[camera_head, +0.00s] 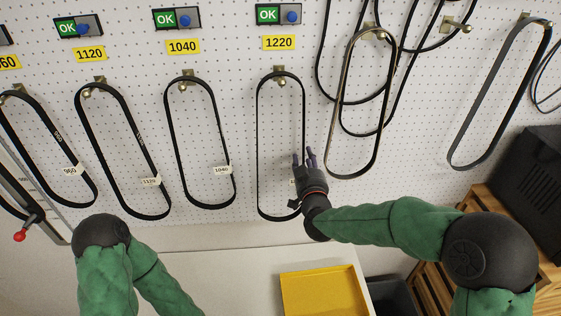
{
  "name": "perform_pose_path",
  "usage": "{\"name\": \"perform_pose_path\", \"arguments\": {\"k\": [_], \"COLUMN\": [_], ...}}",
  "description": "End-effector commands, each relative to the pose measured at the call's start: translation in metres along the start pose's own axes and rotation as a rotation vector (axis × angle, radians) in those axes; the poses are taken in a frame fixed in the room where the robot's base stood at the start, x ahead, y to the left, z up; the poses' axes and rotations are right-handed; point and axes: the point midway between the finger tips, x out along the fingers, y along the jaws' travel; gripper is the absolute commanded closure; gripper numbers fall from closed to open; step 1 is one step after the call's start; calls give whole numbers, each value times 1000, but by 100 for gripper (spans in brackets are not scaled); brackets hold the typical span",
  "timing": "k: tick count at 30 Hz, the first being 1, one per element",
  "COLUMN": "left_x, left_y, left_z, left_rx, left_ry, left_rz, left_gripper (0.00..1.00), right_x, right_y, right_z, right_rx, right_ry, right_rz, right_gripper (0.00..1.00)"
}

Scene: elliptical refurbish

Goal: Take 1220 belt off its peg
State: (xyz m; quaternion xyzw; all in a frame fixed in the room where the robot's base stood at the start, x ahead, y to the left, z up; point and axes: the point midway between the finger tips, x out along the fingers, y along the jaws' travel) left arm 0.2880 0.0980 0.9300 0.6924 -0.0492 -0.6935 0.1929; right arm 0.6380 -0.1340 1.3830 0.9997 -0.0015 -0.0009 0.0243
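The 1220 belt (258,130) is a long black loop hanging from its brass peg (279,74) on the white pegboard, below the yellow 1220 label (279,42). My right gripper (304,157) is in front of the belt's lower right side, its dark fingers pointing up. It hides part of that side and most of the belt's small white tag. I cannot tell whether the fingers touch the belt or whether they are open. My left arm (110,265) is at the lower left; its gripper is not visible.
The 1040 belt (170,135) and 1120 belt (97,160) hang to the left. Other belts (345,80) hang close on the right. Below are a pale bench (225,280) with a yellow tray (322,272), a wooden crate (410,285) and a black box (530,185).

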Motion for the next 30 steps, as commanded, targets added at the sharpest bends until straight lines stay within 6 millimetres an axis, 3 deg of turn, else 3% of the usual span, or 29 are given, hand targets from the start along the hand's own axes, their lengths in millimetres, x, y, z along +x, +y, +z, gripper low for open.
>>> {"name": "perform_pose_path", "arguments": {"k": [9,13,30], "left_x": [0,0,2], "left_y": [0,0,-1], "left_z": [0,0,0], "left_rx": [0,0,0], "left_ry": [0,0,0], "left_rz": [0,0,0], "left_gripper": [60,60,60], "right_x": [3,3,2], "right_y": [0,0,0], "right_z": [0,0,-5], "right_rx": [0,0,0], "right_ry": [1,1,4], "right_rz": [0,0,1], "right_gripper": [64,100,100]}}
